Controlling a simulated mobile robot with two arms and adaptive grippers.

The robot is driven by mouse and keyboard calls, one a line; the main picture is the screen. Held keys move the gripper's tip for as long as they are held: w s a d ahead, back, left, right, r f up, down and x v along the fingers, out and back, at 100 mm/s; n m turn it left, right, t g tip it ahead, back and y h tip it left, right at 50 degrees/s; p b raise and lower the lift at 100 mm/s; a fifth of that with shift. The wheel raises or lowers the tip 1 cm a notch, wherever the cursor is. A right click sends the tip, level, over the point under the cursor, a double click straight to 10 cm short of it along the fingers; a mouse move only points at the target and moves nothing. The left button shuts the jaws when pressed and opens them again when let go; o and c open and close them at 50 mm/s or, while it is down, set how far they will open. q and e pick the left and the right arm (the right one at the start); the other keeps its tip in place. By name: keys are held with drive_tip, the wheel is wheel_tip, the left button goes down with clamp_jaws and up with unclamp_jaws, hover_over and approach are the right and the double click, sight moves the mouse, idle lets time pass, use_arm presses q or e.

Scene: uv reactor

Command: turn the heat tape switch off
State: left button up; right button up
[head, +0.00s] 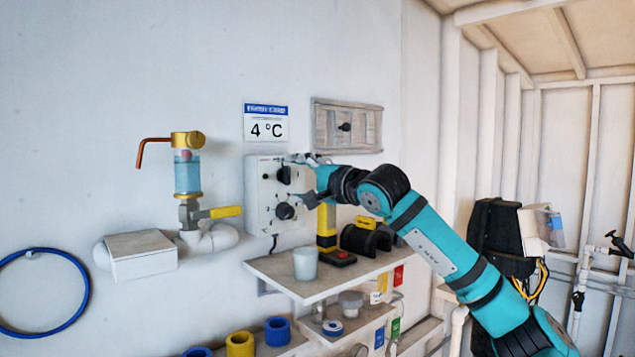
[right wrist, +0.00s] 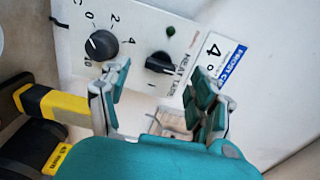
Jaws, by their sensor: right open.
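The heat tape switch (right wrist: 160,64) is a black knob on the white control box (head: 263,200) on the wall. It also shows in the head view as the upper black knob (head: 284,174), partly by the gripper. My right gripper (head: 298,180) is at the front of the box. In the right wrist view its fingers (right wrist: 163,80) are spread and empty, with the switch ahead between the tips; contact cannot be told. A small green lamp (right wrist: 170,31) is beside the switch. My left gripper is not in view.
A round dial (right wrist: 101,44) with numbers is on the same box. Below, a shelf (head: 300,287) holds a pale cup (head: 307,264) and a yellow-black post (head: 326,228). A "4 °C" sign (head: 265,124) hangs above. A valve with a yellow handle (head: 225,212) is at left.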

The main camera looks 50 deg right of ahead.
drive_tip(key=s, duration=0.7)
drive_tip(key=shift+s+a, duration=0.25)
drive_tip(key=shift+a, duration=0.2)
